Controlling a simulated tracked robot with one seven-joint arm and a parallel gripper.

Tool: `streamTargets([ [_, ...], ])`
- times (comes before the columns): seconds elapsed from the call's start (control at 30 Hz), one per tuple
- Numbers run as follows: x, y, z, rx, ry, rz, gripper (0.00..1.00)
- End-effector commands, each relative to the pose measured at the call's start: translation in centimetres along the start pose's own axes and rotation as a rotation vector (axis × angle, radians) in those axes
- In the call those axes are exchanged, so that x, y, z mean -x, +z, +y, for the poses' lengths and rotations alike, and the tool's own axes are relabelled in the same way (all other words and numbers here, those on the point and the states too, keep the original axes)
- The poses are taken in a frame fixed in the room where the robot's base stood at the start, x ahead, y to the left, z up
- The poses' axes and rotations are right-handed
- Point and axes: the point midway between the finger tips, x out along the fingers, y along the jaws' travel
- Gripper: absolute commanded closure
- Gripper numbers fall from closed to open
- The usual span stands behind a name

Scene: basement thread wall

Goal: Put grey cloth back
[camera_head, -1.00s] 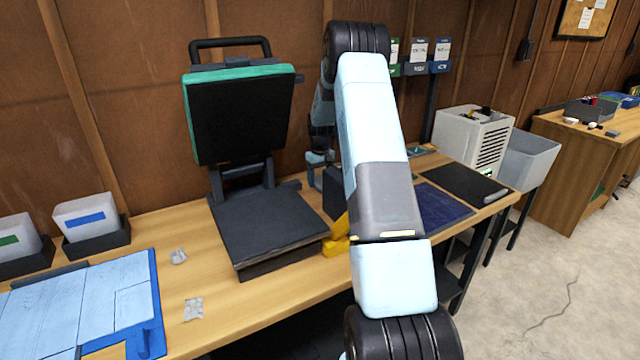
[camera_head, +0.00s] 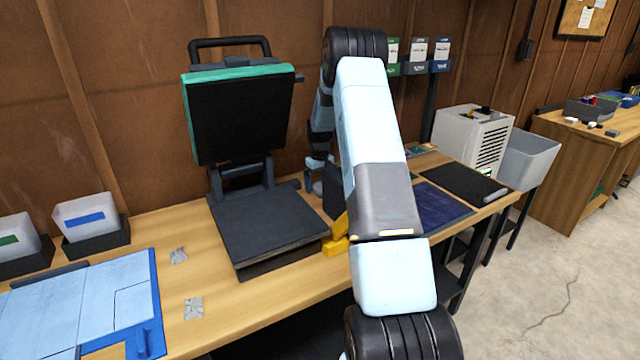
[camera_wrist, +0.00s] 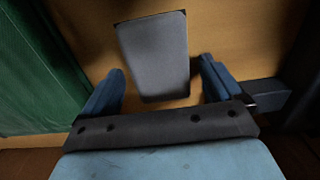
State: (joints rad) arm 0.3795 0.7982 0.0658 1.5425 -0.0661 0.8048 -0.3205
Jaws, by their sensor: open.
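In the wrist view, a smooth grey rectangular piece (camera_wrist: 153,58), which may be the grey cloth, lies over a wooden surface. My gripper (camera_wrist: 160,88) is open, with one blue finger on each side of the grey piece's lower end. A gap shows between each finger and the piece; whether it lies at fingertip depth I cannot tell. In the head view my gripper (camera_head: 315,172) is small and partly hidden behind my arm, beside the black press. The grey piece cannot be made out there.
The heat press (camera_head: 265,225) stands open on the bench, with a yellow block (camera_head: 335,246) at its right. Two crumpled grey scraps (camera_head: 178,256) (camera_head: 193,308) lie left of it. In the wrist view, a green panel (camera_wrist: 35,70) is at left and a dark block (camera_wrist: 268,94) at right.

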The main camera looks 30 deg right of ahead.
Motion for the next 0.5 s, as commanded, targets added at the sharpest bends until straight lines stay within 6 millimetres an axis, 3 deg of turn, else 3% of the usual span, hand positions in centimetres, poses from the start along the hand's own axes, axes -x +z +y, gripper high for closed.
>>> streamTargets([
  [0.27, 1.6, -0.1, 0.0, 0.001, 0.001, 0.001, 0.06],
  [0.5, 6.2, -0.1, -0.1, 0.001, 0.001, 0.003, 0.06],
])
